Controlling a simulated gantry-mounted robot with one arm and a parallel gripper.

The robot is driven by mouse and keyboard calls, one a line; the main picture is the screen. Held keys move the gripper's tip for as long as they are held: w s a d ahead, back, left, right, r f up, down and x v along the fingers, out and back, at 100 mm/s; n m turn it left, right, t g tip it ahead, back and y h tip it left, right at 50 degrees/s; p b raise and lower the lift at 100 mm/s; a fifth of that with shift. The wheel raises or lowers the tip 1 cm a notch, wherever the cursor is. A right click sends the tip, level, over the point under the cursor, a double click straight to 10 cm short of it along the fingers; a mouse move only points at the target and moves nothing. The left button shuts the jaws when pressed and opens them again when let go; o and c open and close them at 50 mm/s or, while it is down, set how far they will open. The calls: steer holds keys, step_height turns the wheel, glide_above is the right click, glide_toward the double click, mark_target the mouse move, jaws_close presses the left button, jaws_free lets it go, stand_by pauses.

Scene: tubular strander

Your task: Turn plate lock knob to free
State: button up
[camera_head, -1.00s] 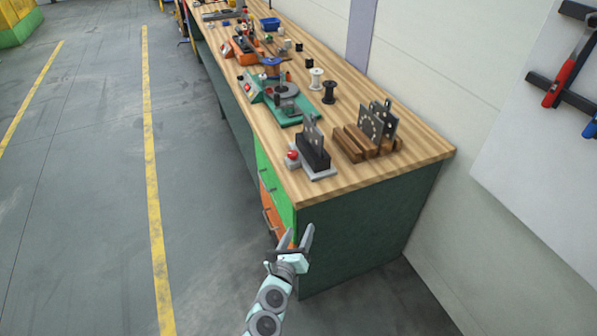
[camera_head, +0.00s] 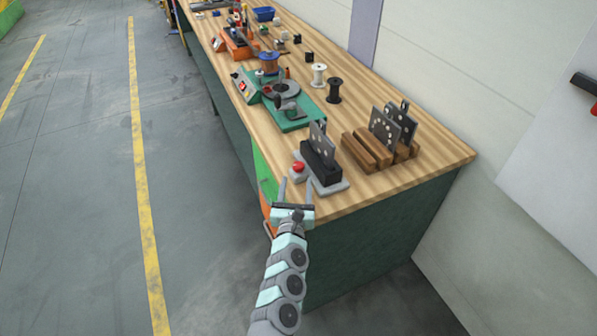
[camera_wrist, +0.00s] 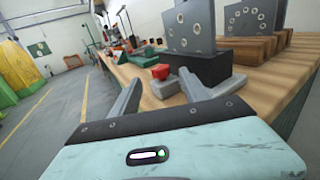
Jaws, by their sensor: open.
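The red lock knob (camera_head: 297,167) sits on a grey base at the near left corner of the bench. It also shows in the wrist view (camera_wrist: 160,72), ahead of my fingers and between them. Beside it a black holder (camera_head: 321,161) carries an upright grey plate (camera_head: 321,139) with holes; the plate shows large in the wrist view (camera_wrist: 189,26). My gripper (camera_head: 296,192) is open and empty at the bench's front edge, just short of the knob and not touching it. Which way the knob is turned is too small to tell.
A wooden rack (camera_head: 366,151) with several upright plates stands right of the holder. A black spool (camera_head: 334,91), a white spool (camera_head: 318,75) and a green-based machine (camera_head: 290,117) stand farther back. Bare bench top (camera_head: 425,176) lies at the right end.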

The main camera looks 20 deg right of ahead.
mark_target(298, 169)
steer(key=shift+b+x, duration=0.55)
steer(key=shift+x, duration=0.4)
steer(key=b+x, duration=0.3)
steer(key=x, duration=0.1)
steer(key=shift+w+a+f, duration=0.1)
steer(key=shift+f, duration=0.1)
steer(key=shift+w+d+r, duration=0.15)
steer(key=shift+w+d, duration=0.2)
steer(key=shift+c, duration=0.3)
jaws_close()
